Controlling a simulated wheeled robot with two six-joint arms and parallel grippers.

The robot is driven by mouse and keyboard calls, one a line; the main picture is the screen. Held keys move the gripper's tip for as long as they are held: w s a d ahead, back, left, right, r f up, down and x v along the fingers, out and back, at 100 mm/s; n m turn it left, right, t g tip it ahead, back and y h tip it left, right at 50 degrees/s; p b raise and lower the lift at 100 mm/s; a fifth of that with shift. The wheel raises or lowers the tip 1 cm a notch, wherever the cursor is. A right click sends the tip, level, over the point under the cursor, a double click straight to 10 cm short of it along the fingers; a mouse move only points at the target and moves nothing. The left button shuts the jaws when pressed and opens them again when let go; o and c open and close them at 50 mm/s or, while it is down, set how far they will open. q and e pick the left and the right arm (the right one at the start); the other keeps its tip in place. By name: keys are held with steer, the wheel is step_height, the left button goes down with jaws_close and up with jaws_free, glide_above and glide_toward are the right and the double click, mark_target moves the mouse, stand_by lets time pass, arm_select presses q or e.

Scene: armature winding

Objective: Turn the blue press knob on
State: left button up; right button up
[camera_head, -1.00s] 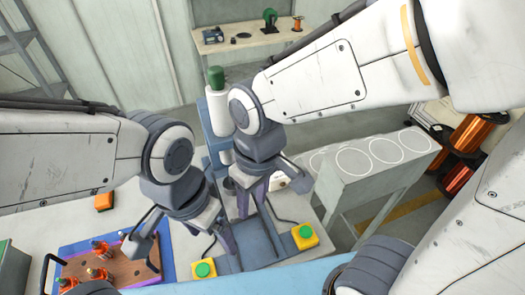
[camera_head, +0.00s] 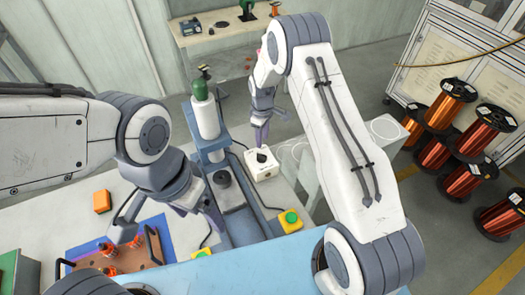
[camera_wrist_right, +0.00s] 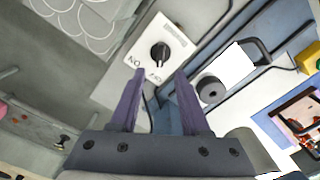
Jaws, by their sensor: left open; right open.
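The blue press (camera_head: 240,222) stands on the table in the middle of the head view, with a green-topped white cylinder (camera_head: 205,117) at its back. Its black knob (camera_head: 261,157) sits on a white box (camera_head: 264,172) to the right of the press. In the right wrist view the knob (camera_wrist_right: 160,52) lies just beyond and between the fingertips, with ON and OFF printed near it. My right gripper (camera_head: 261,136) is open and empty above the box, apart from the knob. My left gripper (camera_head: 203,212) is open and empty, left of the press.
Green-and-yellow buttons (camera_head: 290,220) sit at the press's front. A blue mat (camera_head: 92,240) with orange-tipped parts lies at lower left, near an orange block (camera_head: 102,201). Copper wire spools (camera_head: 452,102) are stacked at right. A back table (camera_head: 208,42) stands behind.

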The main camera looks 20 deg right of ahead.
mark_target(262, 155)
step_height(262, 155, down, 8)
steer(key=p, duration=0.3)
steer(key=shift+f, duration=0.55)
jaws_close()
